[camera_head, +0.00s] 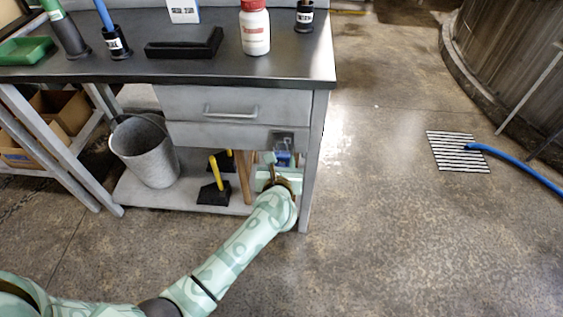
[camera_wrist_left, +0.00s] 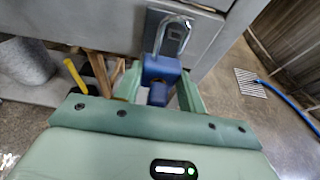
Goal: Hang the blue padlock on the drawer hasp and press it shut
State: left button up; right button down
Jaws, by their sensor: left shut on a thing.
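The blue padlock (camera_wrist_left: 161,69) is between the fingers of my left gripper (camera_wrist_left: 159,92), its metal shackle (camera_wrist_left: 185,27) pointing up. The shackle lies in front of the dark hasp plate (camera_wrist_left: 151,34) on the drawer unit; I cannot tell whether it passes through the hasp or is closed. In the head view the padlock (camera_head: 283,155) shows small at the lower right of the lower drawer (camera_head: 225,134), just under the dark hasp plate (camera_head: 284,139). My left gripper (camera_head: 279,161) is shut on it, partly hidden by my wrist. My right gripper is not in view.
The workbench (camera_head: 120,74) carries a white bottle (camera_head: 256,32), a black tray (camera_head: 185,43) and a green tray (camera_head: 25,50). A metal bucket (camera_head: 146,155) and yellow-handled tools (camera_head: 215,185) stand on the lower shelf. The bench leg (camera_head: 313,160) is close right of my gripper.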

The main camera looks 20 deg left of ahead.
aim_at(282, 153)
pick_arm(q)
jog(key=shift+w, duration=0.1)
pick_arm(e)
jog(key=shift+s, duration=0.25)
pick_arm(q)
jog(key=shift+w, duration=0.15)
jog(key=shift+w+a, duration=0.1)
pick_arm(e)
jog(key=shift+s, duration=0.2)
pick_arm(q)
jog(key=shift+w, duration=0.25)
jog(key=shift+w+a, duration=0.2)
jog(key=shift+w, duration=0.3)
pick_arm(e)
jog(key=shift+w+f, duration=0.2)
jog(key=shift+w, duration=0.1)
pick_arm(q)
jog(key=shift+w+a+b, duration=0.15)
jog(key=shift+w+b, duration=0.2)
jog(key=shift+w, duration=0.05)
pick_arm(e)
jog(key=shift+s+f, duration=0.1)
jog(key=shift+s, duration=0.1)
pick_arm(q)
jog(key=shift+w, duration=0.3)
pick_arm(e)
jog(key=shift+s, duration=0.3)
pick_arm(q)
jog(key=shift+w+a, duration=0.15)
jog(key=shift+w, duration=0.1)
